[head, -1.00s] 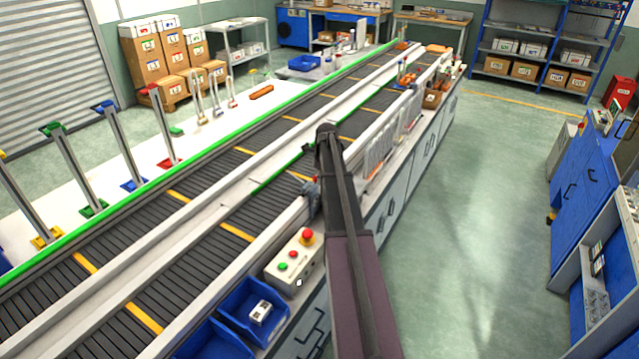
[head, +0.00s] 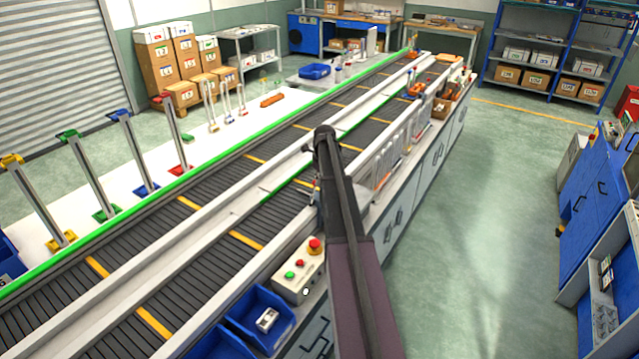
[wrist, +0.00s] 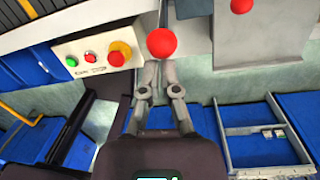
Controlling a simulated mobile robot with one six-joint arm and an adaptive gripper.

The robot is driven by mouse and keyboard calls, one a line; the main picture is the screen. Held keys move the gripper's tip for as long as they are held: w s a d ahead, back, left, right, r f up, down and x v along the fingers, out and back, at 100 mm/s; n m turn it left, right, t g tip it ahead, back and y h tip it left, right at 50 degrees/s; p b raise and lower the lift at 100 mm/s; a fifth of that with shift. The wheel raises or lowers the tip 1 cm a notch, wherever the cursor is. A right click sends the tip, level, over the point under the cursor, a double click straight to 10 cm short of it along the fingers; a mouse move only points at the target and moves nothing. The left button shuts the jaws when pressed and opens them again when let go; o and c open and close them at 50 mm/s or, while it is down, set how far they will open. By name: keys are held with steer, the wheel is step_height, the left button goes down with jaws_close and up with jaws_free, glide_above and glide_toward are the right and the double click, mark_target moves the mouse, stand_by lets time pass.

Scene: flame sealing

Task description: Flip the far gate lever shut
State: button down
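In the wrist view one red ball knob (wrist: 161,42) is just beyond the fingertips of my gripper (wrist: 160,66), near the picture's middle. A second red ball knob (wrist: 241,5) is at the top right, in front of a grey block. My gripper's fingers are close together at the tips with nothing visible between them; whether they touch the near knob I cannot tell. The lever shafts and gates do not show clearly. In the head view my arm hides the gripper and most of the lever area beside the conveyor (head: 205,262).
A control box (head: 297,277) with green and red buttons is on the conveyor's near side; it also shows left of my gripper in the wrist view (wrist: 70,50). Blue bins (head: 240,328) are in front of it.

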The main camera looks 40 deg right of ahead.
steer(key=shift+w+a, duration=0.1)
steer(key=shift+w, duration=0.25)
steer(key=shift+s+r, duration=0.1)
steer(key=shift+s, duration=0.05)
steer(key=s+r+p, duration=0.1)
steer(key=s+p, duration=0.1)
steer(key=s, duration=0.2)
steer(key=w+r+p, duration=0.4)
steer(key=r+p, duration=0.3)
steer(key=r, duration=0.1)
steer(key=shift+w+a+p, duration=0.15)
steer(key=shift+w+p, duration=0.15)
steer(key=shift+w, duration=0.05)
steer(key=shift+r, duration=0.15)
stand_by(0.5)
